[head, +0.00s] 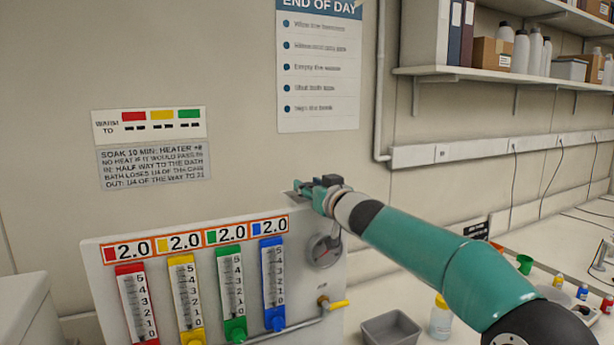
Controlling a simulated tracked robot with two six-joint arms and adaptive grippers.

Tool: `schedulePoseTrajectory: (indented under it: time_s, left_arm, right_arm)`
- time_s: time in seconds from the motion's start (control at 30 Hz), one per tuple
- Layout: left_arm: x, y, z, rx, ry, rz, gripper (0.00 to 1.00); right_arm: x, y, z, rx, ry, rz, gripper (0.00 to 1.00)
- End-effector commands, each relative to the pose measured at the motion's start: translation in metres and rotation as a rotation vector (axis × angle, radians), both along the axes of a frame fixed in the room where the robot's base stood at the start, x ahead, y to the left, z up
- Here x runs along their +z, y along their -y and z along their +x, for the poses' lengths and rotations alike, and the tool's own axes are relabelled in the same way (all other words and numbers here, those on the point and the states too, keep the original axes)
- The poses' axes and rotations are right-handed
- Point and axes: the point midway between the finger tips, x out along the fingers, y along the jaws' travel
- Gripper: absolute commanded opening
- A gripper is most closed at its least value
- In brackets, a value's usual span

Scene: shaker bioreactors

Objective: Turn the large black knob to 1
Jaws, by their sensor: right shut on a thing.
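My right gripper (308,191) is at the upper right corner of the white panel (95,262). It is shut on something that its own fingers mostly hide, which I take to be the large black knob. I cannot read the knob's setting. A round grey dial (322,252) shows just below the gripper on the panel; its marks are too small to read. My left gripper is not in view.
Red, yellow, green and blue gauge tubes (137,302) line the panel under 2.0 labels. A yellow-handled valve (337,305) sits at lower right. A grey bin (390,329) and a lidded jar (440,318) stand beside it. A shelf (500,73) hangs above.

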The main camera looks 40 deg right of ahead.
Motion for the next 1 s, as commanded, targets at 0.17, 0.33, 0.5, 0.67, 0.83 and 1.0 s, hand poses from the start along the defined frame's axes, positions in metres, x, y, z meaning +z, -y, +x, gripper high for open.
schedulePoseTrajectory:
  time_s: [0.17, 0.33, 0.5, 0.67, 0.83, 1.0]
  left_arm:
    - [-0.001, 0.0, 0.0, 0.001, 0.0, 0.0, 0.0]
    - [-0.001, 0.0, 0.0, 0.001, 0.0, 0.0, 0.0]
    - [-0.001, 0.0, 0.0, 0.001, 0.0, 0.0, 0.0]
    - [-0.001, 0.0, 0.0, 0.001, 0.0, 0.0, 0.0]
    - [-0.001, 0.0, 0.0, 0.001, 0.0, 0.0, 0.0]
    - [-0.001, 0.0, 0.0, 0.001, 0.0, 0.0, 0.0]
  right_arm:
    - [-0.002, -0.001, 0.0, 0.001, -0.001, 0.001, 0.04]
    - [-0.003, -0.001, 0.001, 0.001, -0.003, 0.002, 0.5]
    - [-0.002, -0.001, 0.0, 0.001, -0.002, 0.002, 0.64]
    - [-0.002, 0.0, 0.0, 0.0, -0.001, 0.001, 0.64]
    - [0.0, -0.001, -0.004, 0.0, 0.001, 0.003, 0.64]
    - [-0.001, -0.006, -0.02, 0.0, 0.001, 0.003, 0.64]
